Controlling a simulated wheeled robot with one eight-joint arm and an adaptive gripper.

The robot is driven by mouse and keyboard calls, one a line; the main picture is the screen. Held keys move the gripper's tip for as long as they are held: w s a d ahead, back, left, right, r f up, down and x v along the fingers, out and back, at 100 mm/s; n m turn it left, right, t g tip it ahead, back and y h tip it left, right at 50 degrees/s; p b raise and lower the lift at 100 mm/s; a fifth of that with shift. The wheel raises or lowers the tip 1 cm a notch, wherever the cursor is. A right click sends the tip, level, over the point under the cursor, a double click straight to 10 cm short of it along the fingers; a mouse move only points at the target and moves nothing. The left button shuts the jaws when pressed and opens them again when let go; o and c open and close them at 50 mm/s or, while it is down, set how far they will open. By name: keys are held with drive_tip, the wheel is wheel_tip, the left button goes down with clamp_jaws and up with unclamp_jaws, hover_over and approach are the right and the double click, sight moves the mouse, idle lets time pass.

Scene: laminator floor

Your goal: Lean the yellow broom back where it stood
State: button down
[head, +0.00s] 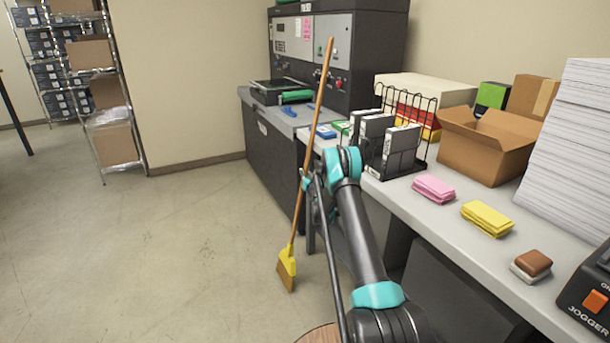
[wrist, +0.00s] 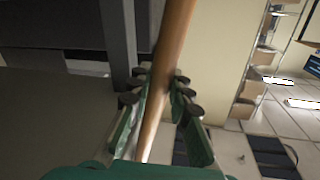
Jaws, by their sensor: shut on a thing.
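The yellow broom (head: 287,266) has a long orange-brown wooden handle and a yellow head with tan bristles. It stands nearly upright in the head view, its top tilted to the right in front of the dark machine. Its head is low by the floor left of the table; I cannot tell whether the bristles touch the floor. My gripper (head: 307,182) is shut on the handle around its middle, partly hidden by my arm. In the wrist view, the handle (wrist: 176,28) runs between the fingers of my gripper (wrist: 160,84).
The long table (head: 450,235) on the right holds a wire rack (head: 408,135), an open cardboard box (head: 487,145), sticky-note pads and a paper stack (head: 575,150). The dark laminator (head: 340,55) and its cabinet stand behind. Wire shelving (head: 100,90) is far left. Floor on the left is clear.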

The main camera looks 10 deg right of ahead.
drive_tip(key=c, duration=1.3)
unclamp_jaws()
drive_tip(key=s, duration=0.4)
drive_tip(key=s+d, duration=0.1)
drive_tip(key=s, duration=0.7)
drive_tip(key=shift+d, duration=0.2)
drive_tip(key=shift+r, duration=0.1)
drive_tip(key=s+a+r+n+g+y, duration=0.25)
drive_tip(key=s+a+r, duration=0.25)
drive_tip(key=s+r, duration=0.4)
drive_tip(key=s+a+r+n+g+y, duration=0.1)
drive_tip(key=s+a+r+g, duration=0.3)
drive_tip(key=s+r, duration=0.5)
drive_tip(key=s+d+f+m+g+h, duration=0.1)
drive_tip(key=s+d+f+g+h, duration=0.1)
drive_tip(key=s, duration=1.2)
drive_tip(key=s+d+f+g+h, duration=0.1)
drive_tip(key=s+d+f+g, duration=0.1)
drive_tip(key=s, duration=1.1)
drive_tip(key=s+d+f+m+g+h, duration=0.1)
drive_tip(key=s+d+f+g+h, duration=0.1)
drive_tip(key=s, duration=1.2)
drive_tip(key=shift+s+d+f+m+g+h, duration=0.2)
drive_tip(key=shift+d+f+g, duration=0.1)
drive_tip(key=shift+d+f, duration=0.4)
drive_tip(key=shift+s+d+f+m+g+h, duration=0.2)
drive_tip(key=shift+d+f, duration=0.25)
drive_tip(key=shift+f, duration=0.4)
